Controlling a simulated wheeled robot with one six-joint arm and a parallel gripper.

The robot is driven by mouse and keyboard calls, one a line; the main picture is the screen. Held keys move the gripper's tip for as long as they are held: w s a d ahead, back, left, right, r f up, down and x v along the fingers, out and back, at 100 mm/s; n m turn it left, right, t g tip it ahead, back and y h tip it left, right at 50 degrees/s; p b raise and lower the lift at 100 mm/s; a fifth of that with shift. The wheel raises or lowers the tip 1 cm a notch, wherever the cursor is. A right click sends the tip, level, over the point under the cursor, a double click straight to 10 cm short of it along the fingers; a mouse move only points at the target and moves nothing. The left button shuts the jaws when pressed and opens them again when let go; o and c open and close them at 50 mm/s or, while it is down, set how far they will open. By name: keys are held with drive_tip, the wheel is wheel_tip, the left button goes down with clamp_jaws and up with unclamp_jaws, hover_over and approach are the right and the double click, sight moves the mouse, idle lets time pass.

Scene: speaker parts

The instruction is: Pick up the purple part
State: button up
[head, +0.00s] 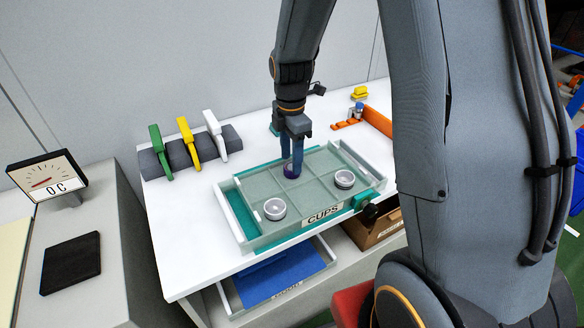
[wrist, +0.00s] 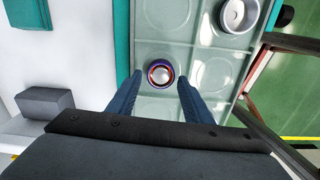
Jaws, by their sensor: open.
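The purple part (head: 290,171) is a small round cup with a purple rim, sitting in a compartment of the pale green tray labelled CUPS. In the wrist view the purple part (wrist: 160,74) shows from above, with a bright metallic centre. My gripper (head: 292,168) is open and points down over the tray, its blue fingers at the part. In the wrist view my gripper (wrist: 161,78) has its fingers spread, with the part between and slightly beyond the tips. Whether the fingers touch it, I cannot tell.
Two white cups stand in other compartments, one at the front left (head: 274,209) and one at the right (head: 345,179). A grey rack (head: 160,163) with green, yellow and white clamps stands at the back left. An orange bin (head: 377,121) lies at the back right.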

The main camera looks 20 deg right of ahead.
drive_tip(key=shift+f, duration=1.3)
drive_tip(key=c, duration=1)
drive_tip(key=shift+r, duration=0.1)
